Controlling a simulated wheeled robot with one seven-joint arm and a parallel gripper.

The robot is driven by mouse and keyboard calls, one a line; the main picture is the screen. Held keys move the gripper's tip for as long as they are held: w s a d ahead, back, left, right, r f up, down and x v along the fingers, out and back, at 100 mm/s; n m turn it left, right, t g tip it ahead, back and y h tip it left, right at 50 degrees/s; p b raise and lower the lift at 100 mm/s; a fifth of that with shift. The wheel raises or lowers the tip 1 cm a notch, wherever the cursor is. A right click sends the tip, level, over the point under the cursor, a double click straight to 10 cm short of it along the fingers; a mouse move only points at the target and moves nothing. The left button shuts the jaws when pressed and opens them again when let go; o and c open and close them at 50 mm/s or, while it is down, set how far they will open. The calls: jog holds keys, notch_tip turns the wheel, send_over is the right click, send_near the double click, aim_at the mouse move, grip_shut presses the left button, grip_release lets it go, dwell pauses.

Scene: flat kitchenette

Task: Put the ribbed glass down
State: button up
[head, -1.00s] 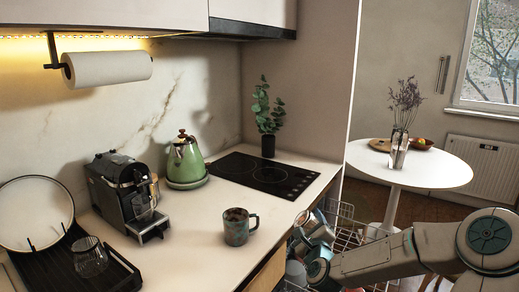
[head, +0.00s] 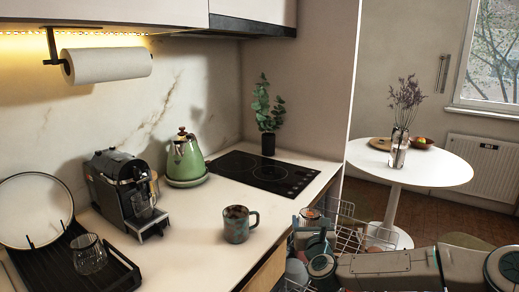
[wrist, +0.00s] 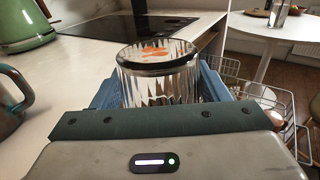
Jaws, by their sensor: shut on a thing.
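My gripper (wrist: 160,95) is shut on the ribbed glass (wrist: 158,78), a clear tumbler with vertical ribs and orange marks showing at its top face. The blue-grey fingers flank the glass on both sides. In the head view the ribbed glass (head: 309,214) shows small, beside the counter's right edge, with my gripper (head: 312,226) around it above the dishwasher rack. The lower part of the glass is hidden by my gripper in the wrist view.
A mug (head: 238,224) stands on the white counter (head: 195,235), with clear room around it. A green kettle (head: 184,160), coffee machine (head: 125,195) and black hob (head: 262,172) stand behind. Another glass (head: 88,254) sits on the black drying rack (head: 118,272). A wire dishwasher rack (head: 350,238) lies below right.

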jog(key=s+f+p, duration=0.2)
jog(key=s+f, duration=0.1)
jog(key=f, duration=0.4)
jog(key=s+f+p, duration=0.3)
jog(key=s+f, duration=0.1)
jog(key=f, duration=0.3)
jog(key=shift+s+r, duration=0.4)
jog(key=shift+s, duration=0.35)
jog(key=shift+s+r, duration=0.35)
jog(key=shift+s, duration=0.35)
jog(key=shift+s+r, duration=0.4)
jog(key=shift+s, duration=0.35)
